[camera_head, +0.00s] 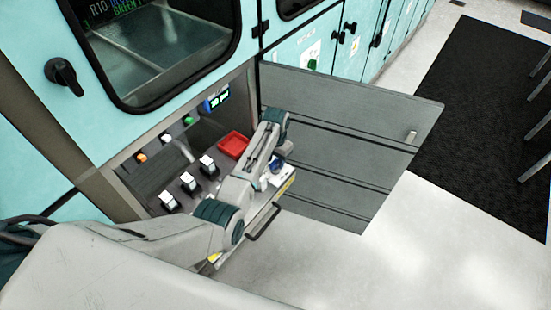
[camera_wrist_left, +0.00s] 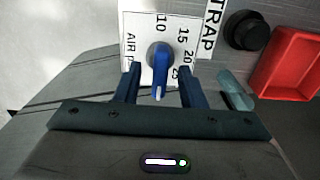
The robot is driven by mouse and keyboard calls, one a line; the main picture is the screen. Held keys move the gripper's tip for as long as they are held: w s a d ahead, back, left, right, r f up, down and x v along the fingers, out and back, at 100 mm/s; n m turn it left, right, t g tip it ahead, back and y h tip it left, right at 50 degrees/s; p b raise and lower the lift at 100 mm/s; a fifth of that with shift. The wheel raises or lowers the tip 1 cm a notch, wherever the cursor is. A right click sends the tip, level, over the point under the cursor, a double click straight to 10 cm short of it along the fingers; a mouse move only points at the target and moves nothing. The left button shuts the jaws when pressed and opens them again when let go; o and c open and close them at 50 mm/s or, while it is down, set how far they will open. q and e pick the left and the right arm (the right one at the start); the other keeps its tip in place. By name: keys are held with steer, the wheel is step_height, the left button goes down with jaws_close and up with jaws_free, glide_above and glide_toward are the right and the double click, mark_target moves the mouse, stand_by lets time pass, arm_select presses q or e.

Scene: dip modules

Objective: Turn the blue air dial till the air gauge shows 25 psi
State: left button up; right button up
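The blue air dial (camera_wrist_left: 158,58) sits on a white scale plate (camera_wrist_left: 137,24) marked 10, 15, 20 and a partly hidden 25. Its long blue handle points down in the left wrist view. My left gripper (camera_wrist_left: 159,70) is open, with one dark finger on each side of the dial; I cannot tell whether either touches it. In the head view the dial (camera_head: 277,163) shows as a small blue spot beside my left arm's end. My right gripper is out of view.
A red tray (camera_head: 233,145) lies on the panel near the dial; a black round knob (camera_wrist_left: 246,30) is beside it in the wrist view. Several white switches (camera_head: 188,181) stand left of the tray. An open grey door (camera_head: 340,130) stands right of the panel.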

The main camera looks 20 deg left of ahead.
arm_select(q)
steer(key=shift+c, duration=0.8)
jaws_close()
steer(key=shift+r, duration=0.1)
steer(key=n+p, duration=0.2)
steer(key=shift+r+n, duration=0.1)
steer(key=shift+n, duration=0.3)
steer(key=n+p, duration=0.2)
steer(key=n, duration=0.1)
steer(key=shift+n+p, duration=0.35)
steer(key=shift+n, duration=1.05)
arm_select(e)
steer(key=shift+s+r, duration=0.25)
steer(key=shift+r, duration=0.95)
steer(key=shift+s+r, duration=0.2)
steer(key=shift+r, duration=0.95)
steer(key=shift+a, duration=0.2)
arm_select(q)
steer(key=shift+o, duration=0.8)
jaws_free()
